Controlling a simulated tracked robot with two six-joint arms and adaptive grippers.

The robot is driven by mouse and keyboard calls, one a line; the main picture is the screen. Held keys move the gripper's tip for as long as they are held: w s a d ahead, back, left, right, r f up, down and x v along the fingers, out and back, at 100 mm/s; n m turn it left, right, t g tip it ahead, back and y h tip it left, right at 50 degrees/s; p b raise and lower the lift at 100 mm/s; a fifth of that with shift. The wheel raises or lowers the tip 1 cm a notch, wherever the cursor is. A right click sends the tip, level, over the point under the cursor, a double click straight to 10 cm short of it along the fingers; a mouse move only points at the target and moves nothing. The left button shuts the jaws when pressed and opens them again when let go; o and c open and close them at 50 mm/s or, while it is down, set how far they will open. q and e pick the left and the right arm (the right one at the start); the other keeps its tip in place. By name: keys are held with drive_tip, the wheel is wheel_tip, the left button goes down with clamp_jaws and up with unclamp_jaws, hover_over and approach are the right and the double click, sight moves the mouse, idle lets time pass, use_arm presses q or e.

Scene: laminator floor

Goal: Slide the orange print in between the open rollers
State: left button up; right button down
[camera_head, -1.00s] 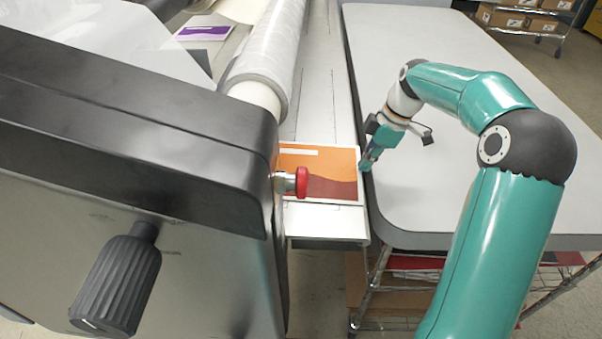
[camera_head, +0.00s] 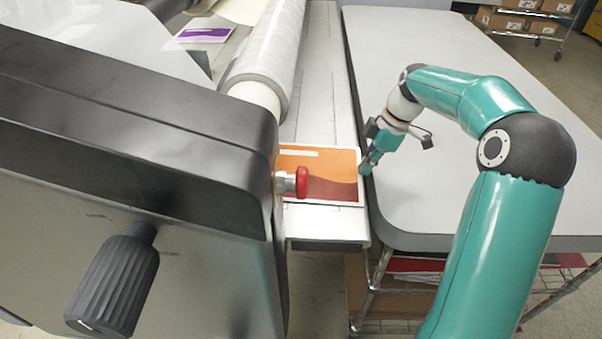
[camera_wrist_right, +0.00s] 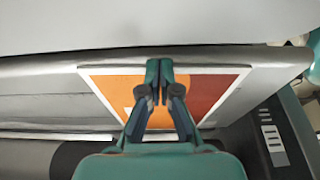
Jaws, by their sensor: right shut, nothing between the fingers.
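The orange print (camera_head: 325,172), with a darker red-brown band and white border, lies flat on the laminator's metal feed table (camera_head: 322,110). Its left part is hidden by the laminator's side housing. My right gripper (camera_head: 366,168) is at the print's right edge, fingers shut and empty. In the right wrist view the shut fingertips (camera_wrist_right: 159,64) are over the print's (camera_wrist_right: 206,92) edge strip; I cannot tell whether they touch it. The clear film-wrapped roller (camera_head: 268,60) runs along the left of the feed table. The roller gap is hidden. My left gripper is not in view.
A red-capped knob (camera_head: 301,182) sticks out of the dark side housing (camera_head: 130,130) over the print. A large black knob (camera_head: 114,283) is on the housing's face. A clear grey table (camera_head: 450,130) stands right of the feed table. A purple print (camera_head: 205,35) lies beyond the rollers.

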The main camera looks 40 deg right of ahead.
sight(338, 166)
drive_tip(key=shift+s+d, duration=0.15)
drive_tip(key=shift+d, duration=0.05)
idle(0.4)
drive_tip(key=shift+w+d+p, duration=0.5)
drive_tip(key=shift+w+p, duration=0.1)
drive_tip(key=shift+p, duration=0.1)
drive_tip(key=shift+w+a+f, duration=0.1)
drive_tip(key=shift+w+a, duration=1.1)
drive_tip(key=shift+a, duration=0.3)
drive_tip(key=shift+w+a, duration=1.15)
drive_tip(key=shift+a, duration=0.3)
idle(1.6)
drive_tip(key=shift+s+d, duration=0.35)
drive_tip(key=shift+d, duration=0.2)
idle(0.5)
drive_tip(key=shift+r, duration=0.2)
drive_tip(key=shift+p+v, duration=2.5)
drive_tip(key=shift+v, duration=0.55)
